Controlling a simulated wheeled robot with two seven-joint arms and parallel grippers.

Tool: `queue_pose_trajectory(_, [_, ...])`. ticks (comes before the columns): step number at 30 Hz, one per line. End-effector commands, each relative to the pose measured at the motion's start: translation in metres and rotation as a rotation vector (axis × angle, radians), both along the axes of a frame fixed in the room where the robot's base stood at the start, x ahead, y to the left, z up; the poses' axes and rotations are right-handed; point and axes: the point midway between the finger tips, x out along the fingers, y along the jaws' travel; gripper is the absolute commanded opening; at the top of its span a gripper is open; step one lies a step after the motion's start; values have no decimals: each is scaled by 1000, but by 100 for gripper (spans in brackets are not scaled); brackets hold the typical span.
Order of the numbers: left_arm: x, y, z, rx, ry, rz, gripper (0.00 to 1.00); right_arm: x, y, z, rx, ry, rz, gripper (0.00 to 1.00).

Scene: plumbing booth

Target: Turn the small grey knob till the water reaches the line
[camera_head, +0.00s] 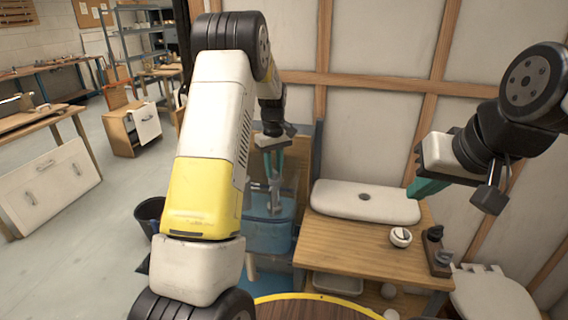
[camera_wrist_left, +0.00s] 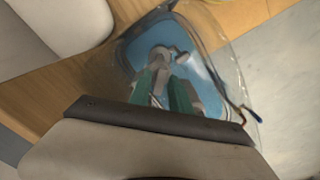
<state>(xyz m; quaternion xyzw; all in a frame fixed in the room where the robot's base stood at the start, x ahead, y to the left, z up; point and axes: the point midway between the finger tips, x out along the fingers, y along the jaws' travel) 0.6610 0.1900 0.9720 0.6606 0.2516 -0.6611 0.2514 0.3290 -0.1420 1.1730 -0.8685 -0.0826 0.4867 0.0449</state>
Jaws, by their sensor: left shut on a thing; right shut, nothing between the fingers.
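My left gripper (camera_head: 274,170) points down over a clear tank (camera_head: 256,226) with blue water in it. Its teal fingers are shut on part of a grey fitting (camera_head: 275,198) at the tank. The small grey knob cannot be told apart from this fitting. In the left wrist view the fingers (camera_wrist_left: 166,80) close around the grey fitting (camera_wrist_left: 162,56), with blue water (camera_wrist_left: 205,85) behind it. I cannot make out the line on the tank. My right gripper (camera_head: 424,188) is shut and empty, above the right side of the wooden counter.
The wooden counter (camera_head: 345,250) bears a white basin (camera_head: 365,200), a small white round item (camera_head: 400,237) and a dark dispenser-like item (camera_head: 437,250). A black bucket (camera_head: 149,212) stands left of the tank, partly behind my left arm. A toilet (camera_head: 490,295) is at the lower right.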

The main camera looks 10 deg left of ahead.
Motion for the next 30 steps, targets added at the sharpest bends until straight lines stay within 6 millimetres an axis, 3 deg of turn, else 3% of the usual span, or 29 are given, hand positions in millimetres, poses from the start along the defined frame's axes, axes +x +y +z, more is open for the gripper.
queue_pose_trajectory(12, [1, 0, 1, 1, -4, 7, 0, 0, 0, 0, 0, 0, 0, 0])
queue_pose_trajectory(13, [1, 0, 1, 1, -4, 7, 30, 0, 0, 0, 0, 0, 0, 0])
queue_pose_trajectory(14, [1, 0, 1, 0, -3, 7, 34, 0, 0, 0, 0, 0, 0, 0])
queue_pose_trajectory(24, [1, 0, 3, 0, -1, 6, 34, 0, 0, 0, 0, 0, 0, 0])
queue_pose_trajectory(30, [1, 0, 30, 0, -6, 6, 34, 0, 0, 0, 0, 0, 0, 0])
